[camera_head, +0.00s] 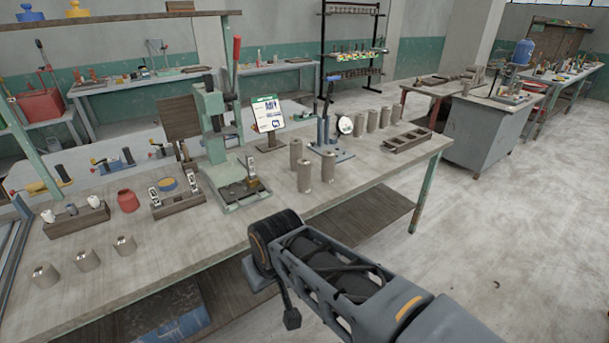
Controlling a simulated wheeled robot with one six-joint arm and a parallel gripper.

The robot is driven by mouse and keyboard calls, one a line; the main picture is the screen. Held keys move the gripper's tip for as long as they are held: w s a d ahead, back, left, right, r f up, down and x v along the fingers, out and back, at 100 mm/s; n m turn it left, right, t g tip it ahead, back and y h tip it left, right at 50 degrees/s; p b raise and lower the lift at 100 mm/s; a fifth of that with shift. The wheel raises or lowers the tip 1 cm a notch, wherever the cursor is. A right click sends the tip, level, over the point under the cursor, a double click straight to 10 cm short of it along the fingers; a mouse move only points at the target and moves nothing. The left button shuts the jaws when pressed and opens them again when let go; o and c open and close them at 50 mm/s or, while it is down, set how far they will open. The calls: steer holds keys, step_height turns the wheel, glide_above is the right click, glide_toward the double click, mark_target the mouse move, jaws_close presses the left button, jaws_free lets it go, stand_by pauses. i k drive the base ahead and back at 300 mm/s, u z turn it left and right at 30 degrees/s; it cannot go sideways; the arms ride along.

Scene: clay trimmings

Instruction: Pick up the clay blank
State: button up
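Several plain grey-brown cylinders that look like clay blanks stand upright on the long workbench (210,238). More stand in a row at the right (359,125). I cannot tell which one the task means. My arm reaches in from the lower right, beside the bench's front edge. Only a dark finger-like part of my gripper (291,319) shows, apart from every cylinder; its opening is hidden.
A green press (212,125) stands mid-bench, with a tablet (267,114) beside it. A red jar (128,201), wooden holders (178,205) and a slotted wooden tray (406,140) also stand there.

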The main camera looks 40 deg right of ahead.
mark_target(303, 164)
steer(key=u, duration=3.95)
steer(key=k, duration=2)
steer(key=z, duration=1.55)
